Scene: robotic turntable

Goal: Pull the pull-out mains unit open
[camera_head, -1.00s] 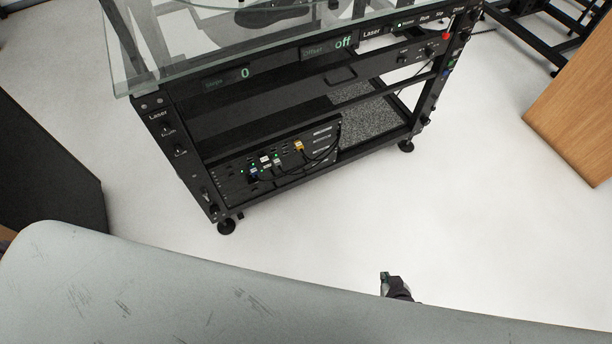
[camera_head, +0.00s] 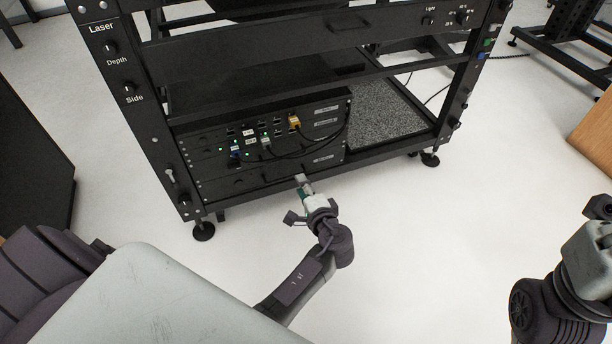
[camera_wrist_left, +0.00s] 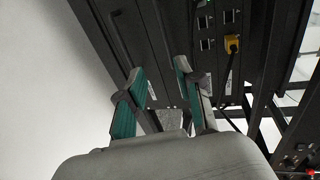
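The pull-out mains unit (camera_head: 262,178) appears to be the lowest black front in the small rack under the turntable frame; its label is too small to read. Its front looks flush with the rack. My left gripper (camera_head: 303,184) is at the right part of this front, with its tips close to it; contact cannot be made out. In the left wrist view the two teal-padded fingers (camera_wrist_left: 159,70) are apart, with the dark front panel beyond them and nothing clearly held. My right gripper (camera_head: 600,207) is partly in view at the right edge, its fingers unclear.
Above the mains unit, rack units (camera_head: 255,140) carry plugged cables, a yellow connector (camera_head: 294,121) and green lights. A grey speckled panel (camera_head: 385,110) lies to the right. The frame's foot (camera_head: 203,231) stands at the lower left. The white floor in front is free.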

